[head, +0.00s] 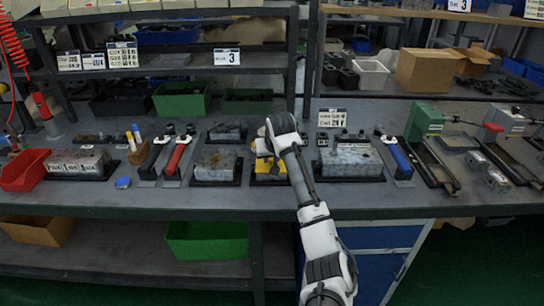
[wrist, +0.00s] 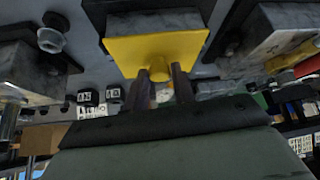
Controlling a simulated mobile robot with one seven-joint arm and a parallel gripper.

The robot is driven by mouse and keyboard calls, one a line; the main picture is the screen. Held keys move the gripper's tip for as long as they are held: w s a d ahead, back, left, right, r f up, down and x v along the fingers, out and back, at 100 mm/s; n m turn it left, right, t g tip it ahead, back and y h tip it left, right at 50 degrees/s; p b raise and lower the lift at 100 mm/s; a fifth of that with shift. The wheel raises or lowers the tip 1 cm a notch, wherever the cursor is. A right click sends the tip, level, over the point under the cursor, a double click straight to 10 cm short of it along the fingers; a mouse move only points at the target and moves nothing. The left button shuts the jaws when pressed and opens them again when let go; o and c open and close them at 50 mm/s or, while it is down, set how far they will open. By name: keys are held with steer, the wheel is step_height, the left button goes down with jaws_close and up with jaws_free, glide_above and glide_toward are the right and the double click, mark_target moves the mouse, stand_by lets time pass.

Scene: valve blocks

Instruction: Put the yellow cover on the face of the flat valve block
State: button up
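The yellow cover (wrist: 130,52) is a flat plate with a round knob (wrist: 159,68), in the middle of the wrist view. The two fingers of my gripper (wrist: 161,76) stand on either side of the knob and appear closed on it. A grey block (wrist: 155,22) on a dark base is right behind the cover; I cannot tell whether the two touch. In the head view my arm reaches over the bench to the yellow cover (head: 265,178), and partly hides it and the gripper.
Grey blocks on black bases stand left (head: 216,163) and right (head: 348,158). Red-handled (head: 175,158) and blue-handled (head: 401,160) fixtures, a red bin (head: 24,170) and a green-headed fixture (head: 425,121) are also on the bench (head: 225,208). The bench's front strip is mostly clear.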

steer(key=o, duration=0.3)
steer(key=shift+r, duration=0.1)
